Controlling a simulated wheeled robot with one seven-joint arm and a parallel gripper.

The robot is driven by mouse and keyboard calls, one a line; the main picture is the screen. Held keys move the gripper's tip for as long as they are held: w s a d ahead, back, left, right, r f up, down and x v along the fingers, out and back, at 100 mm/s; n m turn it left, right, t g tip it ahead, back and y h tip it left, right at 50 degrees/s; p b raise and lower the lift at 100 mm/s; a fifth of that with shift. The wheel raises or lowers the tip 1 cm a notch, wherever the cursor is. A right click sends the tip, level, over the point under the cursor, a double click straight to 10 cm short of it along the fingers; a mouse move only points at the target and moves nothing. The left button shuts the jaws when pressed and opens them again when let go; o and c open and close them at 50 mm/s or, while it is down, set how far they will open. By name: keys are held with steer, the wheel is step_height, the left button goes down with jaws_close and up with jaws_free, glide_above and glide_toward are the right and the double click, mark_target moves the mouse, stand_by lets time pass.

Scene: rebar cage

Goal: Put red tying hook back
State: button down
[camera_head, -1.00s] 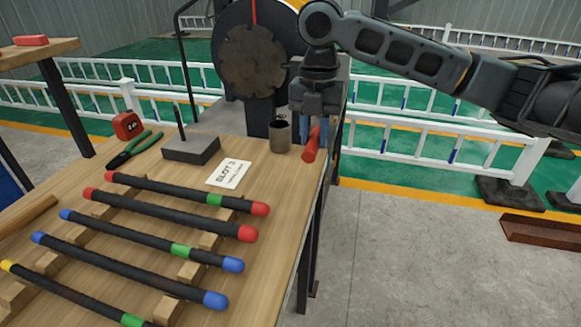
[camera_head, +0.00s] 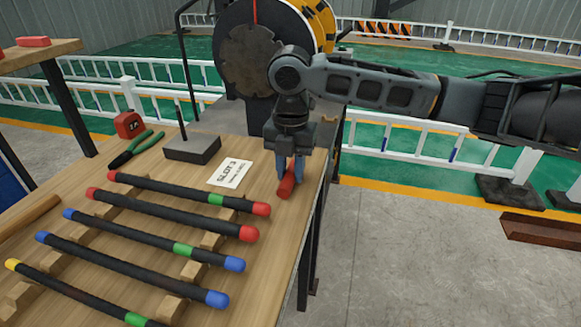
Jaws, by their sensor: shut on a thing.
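The red tying hook shows as a short red handle (camera_head: 287,186) near the right edge of the wooden bench. My gripper (camera_head: 291,178) points down and is shut on it, with a blue-grey finger on either side. The handle's lower end is tilted toward the camera, close above the bench. I cannot tell whether it touches the bench. The hook's metal end is hidden behind my gripper. A white card (camera_head: 230,174) reading "SLOT 3" lies to the left of the handle.
Several black bars with coloured ends (camera_head: 190,193) lie on wooden blocks across the bench (camera_head: 262,272). A large spool stands behind my gripper.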

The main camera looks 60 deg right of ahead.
steer(key=shift+f, duration=0.1)
steer(key=c, duration=0.9)
jaws_free()
steer(key=shift+o, duration=0.2)
steer(key=shift+f, duration=0.1)
steer(key=r, duration=0.8)
steer(key=shift+s+a, duration=0.2)
steer(key=shift+a, duration=0.2)
